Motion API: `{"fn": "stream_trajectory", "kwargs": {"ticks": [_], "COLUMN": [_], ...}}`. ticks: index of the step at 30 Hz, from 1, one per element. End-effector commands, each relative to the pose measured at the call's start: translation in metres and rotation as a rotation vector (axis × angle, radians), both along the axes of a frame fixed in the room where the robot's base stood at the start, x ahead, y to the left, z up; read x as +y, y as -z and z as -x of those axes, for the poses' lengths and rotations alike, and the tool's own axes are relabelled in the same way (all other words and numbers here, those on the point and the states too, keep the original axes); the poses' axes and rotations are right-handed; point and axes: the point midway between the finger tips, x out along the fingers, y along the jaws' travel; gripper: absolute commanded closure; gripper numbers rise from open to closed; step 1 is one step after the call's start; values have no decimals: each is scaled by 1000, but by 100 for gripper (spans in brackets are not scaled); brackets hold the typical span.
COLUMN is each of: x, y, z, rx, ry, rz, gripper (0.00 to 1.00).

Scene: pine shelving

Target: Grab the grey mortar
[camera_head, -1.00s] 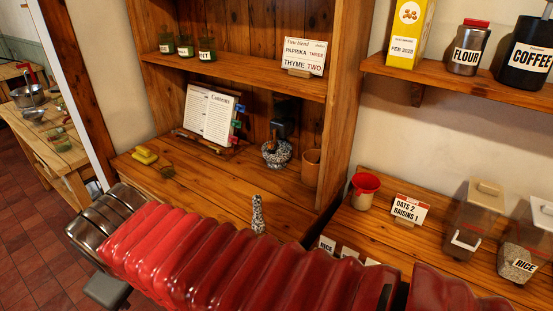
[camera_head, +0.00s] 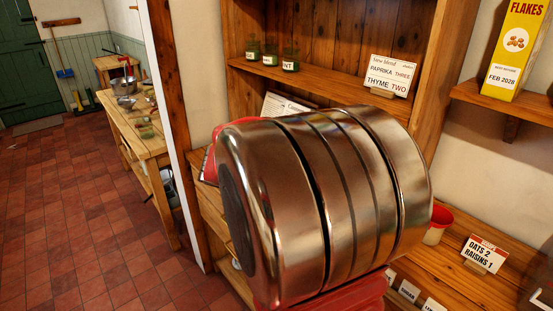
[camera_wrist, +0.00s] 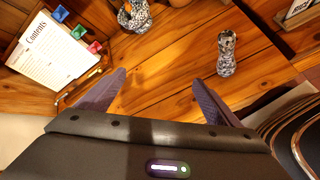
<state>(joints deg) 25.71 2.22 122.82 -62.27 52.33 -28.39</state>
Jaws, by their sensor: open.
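In the head view my arm hides the mortar and the gripper.
An upright speckled object (camera_wrist: 226,55) stands on the counter right of the fingers. An open book (camera_wrist: 48,50) with coloured clips rests on a stand at left. A red-rimmed cup (camera_head: 438,222) and a label card (camera_head: 484,254) are on the right counter.

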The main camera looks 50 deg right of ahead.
Motion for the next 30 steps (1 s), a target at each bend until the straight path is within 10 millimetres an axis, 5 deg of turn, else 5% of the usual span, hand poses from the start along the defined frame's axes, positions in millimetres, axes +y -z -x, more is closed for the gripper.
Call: {"fn": "stream_trajectory", "kwargs": {"ticks": [12, 18, 30], "x": [-130, -177, -196], "y": [42, 67, 76], "z": [-4, -2, -2], "rx": [440, 620, 694], "ry": [-186, -275, -316], "rz": [165, 211, 228], "gripper": [14, 14, 14]}}
